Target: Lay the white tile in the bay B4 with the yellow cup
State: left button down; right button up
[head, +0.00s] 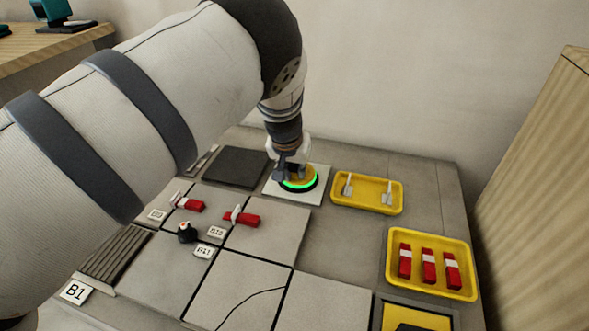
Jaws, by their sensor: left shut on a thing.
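The white tile (315,195) is a pale square at the back middle of the work surface, to the right of a dark square (236,167). The yellow cup (300,180), with a black base and a lit green ring, sits on top of it. My left gripper (291,172) points down from above and is shut on the cup, partly hiding it. I cannot tell whether the tile rests on the surface or is slightly raised. No B4 label is readable. My right gripper is not in view.
A yellow tray (340,203) with white clips stands right of the tile; another yellow tray (433,289) holds red wedges. Red-and-white pieces (242,217) and a black knob (186,233) stand among the grey tiles. A cracked tile (235,292) lies in front. My left arm hides much of the left.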

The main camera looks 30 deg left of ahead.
pick_arm(q)
jog(key=c, duration=1.4)
grip_release()
jog(key=shift+c, duration=0.2)
